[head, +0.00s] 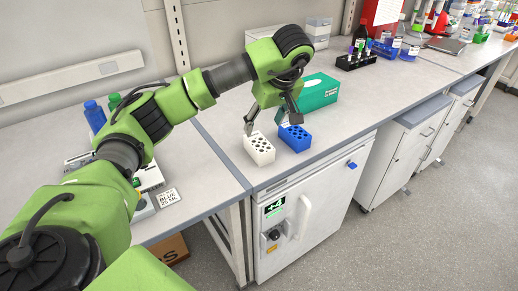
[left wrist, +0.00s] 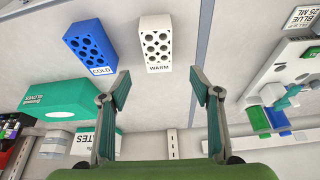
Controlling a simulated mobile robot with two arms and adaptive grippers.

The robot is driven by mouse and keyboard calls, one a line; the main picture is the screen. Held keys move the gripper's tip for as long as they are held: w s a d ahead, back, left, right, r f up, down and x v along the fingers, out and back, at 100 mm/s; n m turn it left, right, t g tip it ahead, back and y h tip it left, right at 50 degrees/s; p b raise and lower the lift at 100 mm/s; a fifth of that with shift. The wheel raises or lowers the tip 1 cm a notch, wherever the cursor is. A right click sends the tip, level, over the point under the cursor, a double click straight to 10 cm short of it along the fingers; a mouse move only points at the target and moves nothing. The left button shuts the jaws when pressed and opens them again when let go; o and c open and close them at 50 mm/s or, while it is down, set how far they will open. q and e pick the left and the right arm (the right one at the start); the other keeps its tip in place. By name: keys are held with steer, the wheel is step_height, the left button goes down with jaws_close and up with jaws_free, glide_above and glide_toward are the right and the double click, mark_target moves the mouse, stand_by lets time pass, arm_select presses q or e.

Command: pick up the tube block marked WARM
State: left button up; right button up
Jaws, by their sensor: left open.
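The white tube block marked WARM (left wrist: 155,46) stands on the bench in the left wrist view; its label faces my fingers. It also shows in the head view as a white block (head: 259,149) near the bench's front edge. The blue tube block marked COLD (left wrist: 91,48) stands beside it, also seen in the head view (head: 295,138). Both blocks have several empty-looking round holes. My left gripper (head: 272,121) is open just behind and above the blocks. In the left wrist view its fingers (left wrist: 159,92) are spread wide, apart from the white block. My right gripper is not in view.
A green glove box (head: 319,92) lies behind the blue block. A dark rack with bottles (head: 358,60) stands farther right. A small fridge (head: 300,217) showing +4 is under the bench. Blue and green capped bottles (head: 95,115) stand on the left bench.

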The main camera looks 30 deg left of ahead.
mark_target(259, 143)
arm_select(q)
steer(key=p+x, duration=0.1)
steer(key=x, duration=0.5)
steer(key=shift+w+f+p, duration=0.1)
steer(key=shift+f+p, duration=0.2)
steer(key=shift+f, duration=0.05)
steer(key=p+x, duration=0.1)
steer(key=x, duration=0.2)
steer(key=shift+w+f, duration=0.15)
steer(key=shift+f, duration=0.2)
steer(key=shift+w+a+f, duration=0.1)
steer(key=shift+a+f, duration=0.05)
steer(key=shift+f, duration=0.25)
steer(key=shift+f, duration=0.25)
steer(key=c, duration=1.5)
